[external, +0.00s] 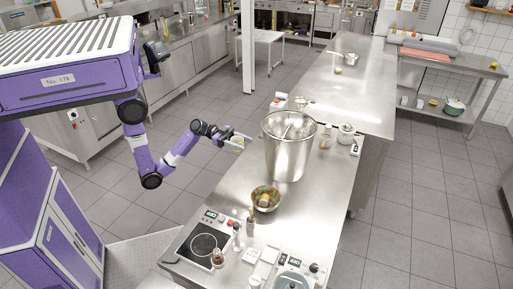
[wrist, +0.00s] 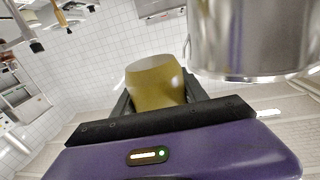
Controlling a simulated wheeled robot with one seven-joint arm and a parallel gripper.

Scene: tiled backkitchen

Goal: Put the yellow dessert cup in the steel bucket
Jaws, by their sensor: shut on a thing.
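The yellow dessert cup (wrist: 156,84) is between the dark fingers of my gripper (wrist: 158,100) in the wrist view. In the external view my gripper (external: 236,140) is shut on it, left of the steel bucket and above the counter's left edge; the cup is small and partly hidden there. The tall steel bucket (external: 284,158) stands upright on the counter, open at the top, with a utensil or handle visible inside its rim. The bucket's lower wall (wrist: 250,45) also fills the upper right of the wrist view, apart from the cup.
A metal bowl (external: 266,199) with items in it stands on the counter in front of the bucket. An induction hob (external: 204,246) and several bottles are nearer. A lidded jar (external: 345,134) stands right of the bucket. The counter behind (external: 365,95) is mostly clear.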

